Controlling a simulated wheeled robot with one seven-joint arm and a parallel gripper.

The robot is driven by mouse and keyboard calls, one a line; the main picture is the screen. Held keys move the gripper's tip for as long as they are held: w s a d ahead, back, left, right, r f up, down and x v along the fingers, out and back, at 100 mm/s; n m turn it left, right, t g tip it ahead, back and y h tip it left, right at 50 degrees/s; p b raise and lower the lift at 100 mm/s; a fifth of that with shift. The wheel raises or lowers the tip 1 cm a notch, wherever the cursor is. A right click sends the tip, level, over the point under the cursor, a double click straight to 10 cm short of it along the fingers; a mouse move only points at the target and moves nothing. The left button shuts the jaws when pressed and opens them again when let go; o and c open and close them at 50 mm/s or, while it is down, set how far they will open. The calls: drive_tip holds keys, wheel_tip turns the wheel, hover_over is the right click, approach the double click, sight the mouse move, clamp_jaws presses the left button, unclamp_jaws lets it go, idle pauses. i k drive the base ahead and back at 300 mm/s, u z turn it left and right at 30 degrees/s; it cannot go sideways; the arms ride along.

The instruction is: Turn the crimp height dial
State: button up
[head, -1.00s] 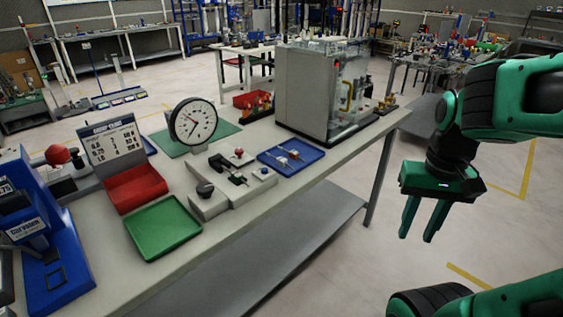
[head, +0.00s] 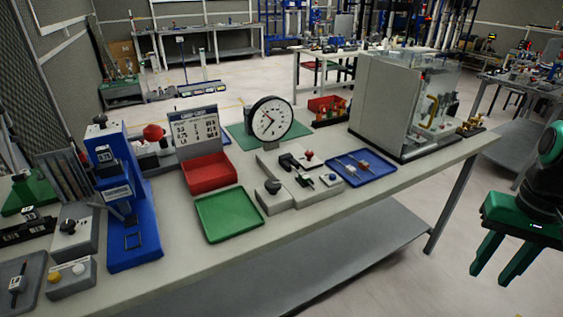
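Several dials and knobs are on the workbench (head: 340,219), and I cannot tell for sure which is the crimp height dial. A large round white-faced gauge (head: 269,119) with a black rim stands upright at mid-bench. A black knob (head: 272,186) sits on a low grey fixture in front of it. Another dark knob (head: 67,226) is on a grey box at the left, beside a blue press (head: 132,220) with small displays. My gripper (head: 492,276) hangs at the right, off the bench, fingers down, apart and empty.
A green tray (head: 230,214), a red bin (head: 210,174) with a chart board (head: 197,130), and a blue tray (head: 361,168) stand on the bench. A grey, clear-sided machine (head: 385,103) stands at its right end. Floor is free between bench and gripper.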

sight(100, 120)
drive_tip(key=u, duration=1.35)
